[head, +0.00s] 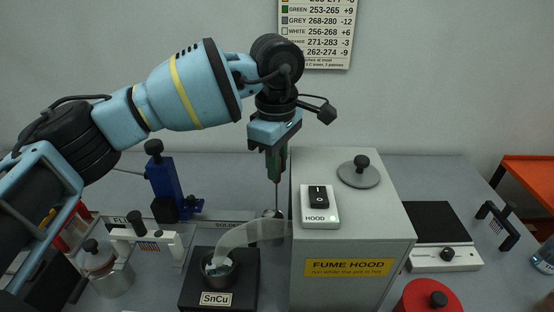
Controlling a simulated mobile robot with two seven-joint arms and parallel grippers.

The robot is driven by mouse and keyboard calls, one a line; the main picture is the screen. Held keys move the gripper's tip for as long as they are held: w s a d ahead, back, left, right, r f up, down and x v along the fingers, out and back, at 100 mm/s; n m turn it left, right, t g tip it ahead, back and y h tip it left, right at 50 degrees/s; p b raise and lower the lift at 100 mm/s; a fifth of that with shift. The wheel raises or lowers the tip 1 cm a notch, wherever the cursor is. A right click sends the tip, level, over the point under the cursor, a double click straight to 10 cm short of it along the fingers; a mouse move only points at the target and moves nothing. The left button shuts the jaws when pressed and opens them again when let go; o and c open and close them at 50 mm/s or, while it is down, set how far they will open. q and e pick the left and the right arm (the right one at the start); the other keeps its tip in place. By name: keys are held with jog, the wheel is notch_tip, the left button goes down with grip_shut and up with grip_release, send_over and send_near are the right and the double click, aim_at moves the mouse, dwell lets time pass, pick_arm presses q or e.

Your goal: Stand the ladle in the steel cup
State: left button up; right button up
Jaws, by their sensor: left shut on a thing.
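My left gripper (275,146) points down over the back-left edge of the fume hood, shut on the green handle of the ladle (276,165). The ladle hangs upright, with its thin shaft going down left of the hood. Its lower end is small and partly behind the hood and its clear duct, near a small grey shape. I cannot make out the steel cup clearly or tell whether the ladle's end is inside it. My right gripper is not in view.
The grey fume hood (353,220) stands just right of the ladle, with a switch box (320,206) on top. The SnCu pot (218,268) is in front. A blue stand (165,185) and a lidded jar (112,280) are at left. A hotplate (440,230) is at right.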

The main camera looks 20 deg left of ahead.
pick_arm(q)
jog(key=shift+f, duration=0.2)
jog(key=o, duration=0.5)
jog(key=shift+o, duration=0.2)
notch_tip(320, 180, up, 13)
dwell(0.6)
